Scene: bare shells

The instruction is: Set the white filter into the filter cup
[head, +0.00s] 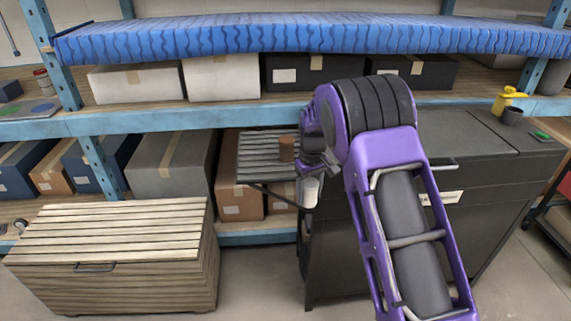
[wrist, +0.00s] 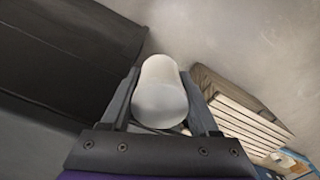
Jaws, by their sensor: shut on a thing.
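In the head view the filter (head: 310,191) hangs below my gripper (head: 313,172), just off the right front corner of the slatted side shelf (head: 258,172). A brown cylinder (head: 286,149) stands upright on that shelf, left of my gripper. I cannot tell which of these is the filter cup.
The dark cabinet (head: 470,150) stands beside the slatted shelf, partly behind my arm. A yellow spray bottle (head: 507,99) is on its top. A slatted wooden chest (head: 115,250) stands at the left. Racks with boxes (head: 175,165) are behind. Floor is clear between chest and cabinet.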

